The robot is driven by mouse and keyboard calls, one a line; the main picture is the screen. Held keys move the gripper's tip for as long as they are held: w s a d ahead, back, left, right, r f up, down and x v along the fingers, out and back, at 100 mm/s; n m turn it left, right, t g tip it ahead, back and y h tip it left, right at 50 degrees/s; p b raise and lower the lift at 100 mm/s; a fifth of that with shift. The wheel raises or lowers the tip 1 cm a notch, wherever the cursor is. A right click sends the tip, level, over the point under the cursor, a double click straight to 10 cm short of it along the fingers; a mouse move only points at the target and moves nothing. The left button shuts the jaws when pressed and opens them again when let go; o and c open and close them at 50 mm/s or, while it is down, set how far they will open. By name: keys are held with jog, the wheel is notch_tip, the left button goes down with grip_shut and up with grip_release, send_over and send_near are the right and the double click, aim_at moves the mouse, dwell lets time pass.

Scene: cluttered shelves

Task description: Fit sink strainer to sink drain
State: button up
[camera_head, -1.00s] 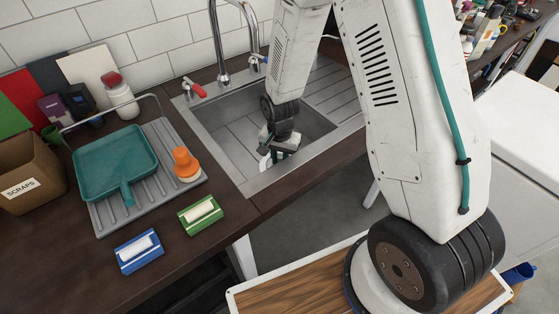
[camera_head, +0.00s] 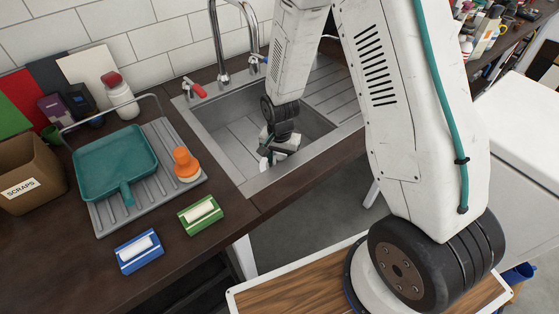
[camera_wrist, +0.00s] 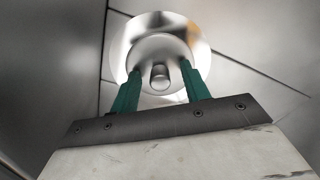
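A round, shiny metal sink strainer (camera_wrist: 145,52) with a short central knob shows in the wrist view. A bright, larger metal ring, the sink drain (camera_wrist: 118,48), surrounds it in that view. The strainer appears over or in the drain; how deep it sits I cannot tell. My gripper (camera_wrist: 160,72) has its two teal fingers on either side of the knob, with a visible gap on each side, so it looks open. In the head view my gripper (camera_head: 268,158) points down inside the sink basin (camera_head: 232,145), and hides most of the drain and strainer.
The tap (camera_head: 221,45) and its red-marked handle (camera_head: 196,90) stand behind the basin. Green (camera_head: 201,214) and blue (camera_head: 138,251) blocks lie in front.

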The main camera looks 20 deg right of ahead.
jog(key=shift+r, duration=3.95)
jog(key=s+d+r+n, duration=0.1)
jog(key=s+r+n, duration=0.1)
jog(key=s+r, duration=0.5)
jog(key=s+d+r+n, duration=0.2)
jog(key=r, duration=1)
jog(key=s+r+n, duration=0.2)
jog(key=s+r, duration=0.2)
jog(key=s, duration=0.4)
jog(key=s+d+r+n+t, duration=0.1)
jog(key=s+r+n, duration=0.1)
jog(key=s+r, duration=0.3)
jog(key=shift+s, duration=1.7)
